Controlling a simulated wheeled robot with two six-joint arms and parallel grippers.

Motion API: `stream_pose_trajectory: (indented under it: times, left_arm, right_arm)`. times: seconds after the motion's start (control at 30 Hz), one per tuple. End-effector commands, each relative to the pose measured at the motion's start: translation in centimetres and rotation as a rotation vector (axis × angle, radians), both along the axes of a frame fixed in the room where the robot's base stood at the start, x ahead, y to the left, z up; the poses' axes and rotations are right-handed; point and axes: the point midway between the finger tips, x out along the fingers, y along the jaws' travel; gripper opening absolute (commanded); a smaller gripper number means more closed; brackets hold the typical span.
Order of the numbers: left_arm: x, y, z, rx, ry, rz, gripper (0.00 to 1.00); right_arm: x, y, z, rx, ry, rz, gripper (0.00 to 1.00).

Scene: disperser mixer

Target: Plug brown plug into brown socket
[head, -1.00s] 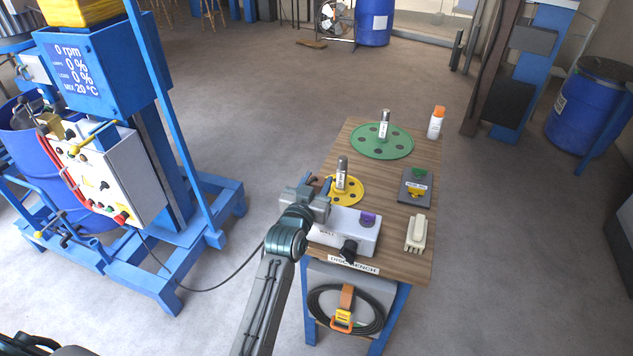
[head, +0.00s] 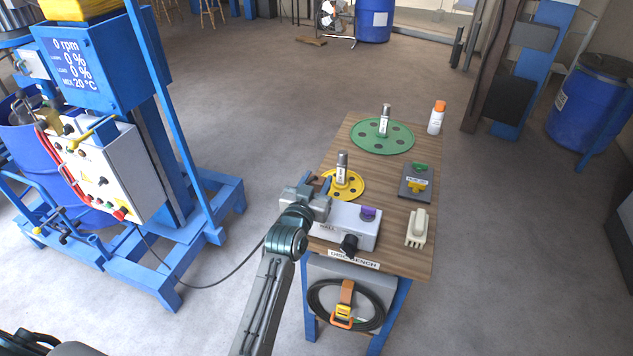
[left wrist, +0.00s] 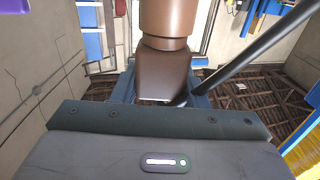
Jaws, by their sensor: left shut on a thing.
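My left gripper (head: 317,188) is at the left end of the white socket box (head: 340,227) on the bench. In the left wrist view its jaws are shut on the brown plug (left wrist: 165,77), a tapered brown body. A wider brown round part (left wrist: 167,22) adjoins it above; I cannot tell whether this is the plug's front or the socket. In the head view the gripper and wrist cover part of the box, and I cannot make out a brown socket. A purple fitting (head: 369,213) and a black fitting (head: 349,244) are on the box.
Beside the box are a yellow disc (head: 352,193), a green disc (head: 369,145), a dark pad (head: 409,190) and a pale pronged block (head: 416,229). A spray bottle (head: 436,119) stands at the back. The blue mixer (head: 190,239) stands left; a cable (head: 215,281) runs towards my arm.

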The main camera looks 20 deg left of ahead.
Motion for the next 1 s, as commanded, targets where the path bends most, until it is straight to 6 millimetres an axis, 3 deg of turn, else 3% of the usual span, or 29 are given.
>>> stream_pose_trajectory:
  times: [0.03,0.07,0.17,0.2,0.57,1.0]
  left_arm:
    - [-0.1,0.0,-0.4,0.0,0.008,-0.001,0.14]
    - [-0.1,0.0,-0.4,0.0,0.008,-0.001,0.44]
    - [-0.1,0.0,-0.4,0.0,0.008,-0.001,0.63]
    - [-0.1,0.0,-0.4,0.0,0.007,-0.001,0.65]
    - [-0.7,0.0,-0.4,0.0,0.006,0.0,0.65]
    - [-8.7,0.3,-0.6,-0.001,0.006,0.0,0.65]
  right_arm:
    - [0.0,0.0,0.0,0.0,0.0,0.0,0.36]
    - [0.0,0.0,0.0,0.0,0.0,0.0,0.36]
    - [0.0,0.0,0.0,0.0,0.0,0.0,0.36]
    - [0.0,0.0,0.0,0.0,0.0,0.0,0.36]
    - [0.0,0.0,-0.4,0.0,0.0,0.0,0.36]
    - [0.0,0.0,-3.0,0.0,0.0,0.0,0.36]
